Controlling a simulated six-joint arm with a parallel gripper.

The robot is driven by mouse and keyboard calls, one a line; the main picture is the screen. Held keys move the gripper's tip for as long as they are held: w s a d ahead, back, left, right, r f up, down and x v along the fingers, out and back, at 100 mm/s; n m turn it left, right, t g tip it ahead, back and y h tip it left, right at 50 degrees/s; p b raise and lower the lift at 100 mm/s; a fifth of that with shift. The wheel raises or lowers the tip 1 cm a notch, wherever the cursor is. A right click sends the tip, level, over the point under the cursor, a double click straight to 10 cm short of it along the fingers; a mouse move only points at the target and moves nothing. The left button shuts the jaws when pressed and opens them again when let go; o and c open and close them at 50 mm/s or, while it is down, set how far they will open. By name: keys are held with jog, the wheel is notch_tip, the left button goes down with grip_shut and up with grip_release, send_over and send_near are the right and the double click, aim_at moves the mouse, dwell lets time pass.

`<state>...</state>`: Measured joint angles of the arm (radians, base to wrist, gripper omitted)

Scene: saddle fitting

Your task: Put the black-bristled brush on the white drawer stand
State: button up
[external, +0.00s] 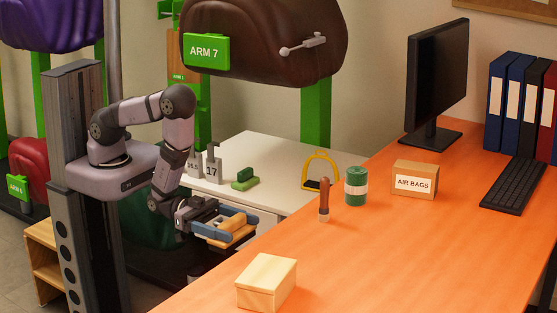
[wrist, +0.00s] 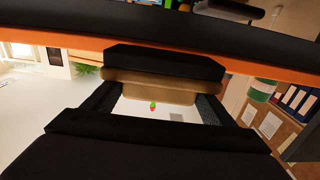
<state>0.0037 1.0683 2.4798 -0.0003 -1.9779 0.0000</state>
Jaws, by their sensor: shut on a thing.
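The black-bristled brush (wrist: 165,66) is held between the fingers of my gripper (wrist: 153,105). Its tan body and black bristle block show in the wrist view. In the external view my gripper (external: 228,227) is shut on the brush's tan body (external: 237,233), in the air in front of the white drawer stand (external: 275,148) and left of the orange desk. The bristles cannot be made out clearly in the external view. The stand's white top is above and behind the gripper in the picture.
On the stand are a green brush (external: 243,179), grey number plates (external: 212,165) and a yellow stirrup (external: 320,172). The orange desk (external: 400,240) carries a wooden box (external: 266,284), a brown-handled tool (external: 324,200) and a green jar (external: 355,187). The stand's back top is clear.

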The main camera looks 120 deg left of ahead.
aim_at(234, 221)
notch_tip(234, 221, up, 14)
jog(key=p, duration=1.3)
jog(key=shift+r, duration=0.25)
jog(key=shift+a+f, duration=0.1)
jog(key=w+a+r+n+y+b, duration=0.1)
jog(key=w+a+r+b, duration=0.1)
jog(key=a+b, duration=0.45)
jog(key=w+a+r+n+y+b, duration=0.1)
jog(key=w+a+y+b, duration=0.1)
jog(key=a+b, duration=0.45)
jog(key=w+d+f+m+h+b, duration=0.1)
jog(key=w+d+f+m+h, duration=0.2)
jog(key=w+d+f+h, duration=0.1)
jog(key=shift+d+f+h+b, duration=0.3)
jog(key=shift+d+f+h, duration=0.3)
jog(key=shift+d+f, duration=0.85)
jog(key=shift+d+r, duration=0.25)
